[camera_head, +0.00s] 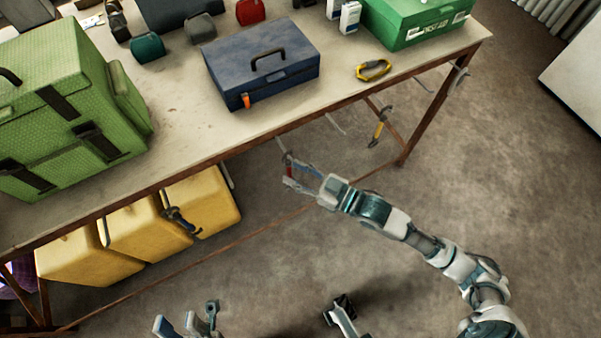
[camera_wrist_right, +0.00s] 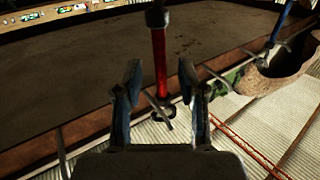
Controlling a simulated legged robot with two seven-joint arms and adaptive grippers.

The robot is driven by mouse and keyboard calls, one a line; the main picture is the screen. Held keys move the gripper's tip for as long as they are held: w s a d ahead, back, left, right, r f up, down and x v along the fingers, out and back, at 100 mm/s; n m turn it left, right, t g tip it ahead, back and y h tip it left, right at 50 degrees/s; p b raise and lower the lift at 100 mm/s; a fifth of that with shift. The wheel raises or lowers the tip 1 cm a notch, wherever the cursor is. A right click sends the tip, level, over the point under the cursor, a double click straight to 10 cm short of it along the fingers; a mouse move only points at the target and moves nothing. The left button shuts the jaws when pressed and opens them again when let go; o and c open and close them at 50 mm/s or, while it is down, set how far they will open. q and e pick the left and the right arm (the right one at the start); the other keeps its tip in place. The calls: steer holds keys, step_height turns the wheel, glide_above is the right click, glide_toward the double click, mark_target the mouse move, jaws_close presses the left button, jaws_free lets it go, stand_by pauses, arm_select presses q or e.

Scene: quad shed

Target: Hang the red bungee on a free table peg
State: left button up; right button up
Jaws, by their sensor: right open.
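The red bungee (camera_head: 289,171) hangs below the table's front edge at a peg, beside my right gripper's fingertips. In the right wrist view the red bungee (camera_wrist_right: 159,60) has a red middle and dark ends. Its lower end meets a grey peg (camera_wrist_right: 160,112); whether it is hooked there I cannot tell. My right gripper (camera_head: 297,174) is open, its two fingers on either side of the bungee with gaps, also in the wrist view (camera_wrist_right: 160,85). Another peg (camera_head: 335,124) looks bare. My left gripper (camera_head: 188,318) is open and empty, low in the head view.
The table (camera_head: 180,115) holds a blue toolbox (camera_head: 262,70), green cases and a yellow carabiner (camera_head: 373,70). Yellow containers (camera_head: 150,225) stand under the table. Floor at right is clear.

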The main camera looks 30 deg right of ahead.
steer(key=shift+s, duration=0.1)
steer(key=v, duration=1.1)
steer(key=shift+s+d, duration=0.2)
steer(key=shift+s, duration=0.1)
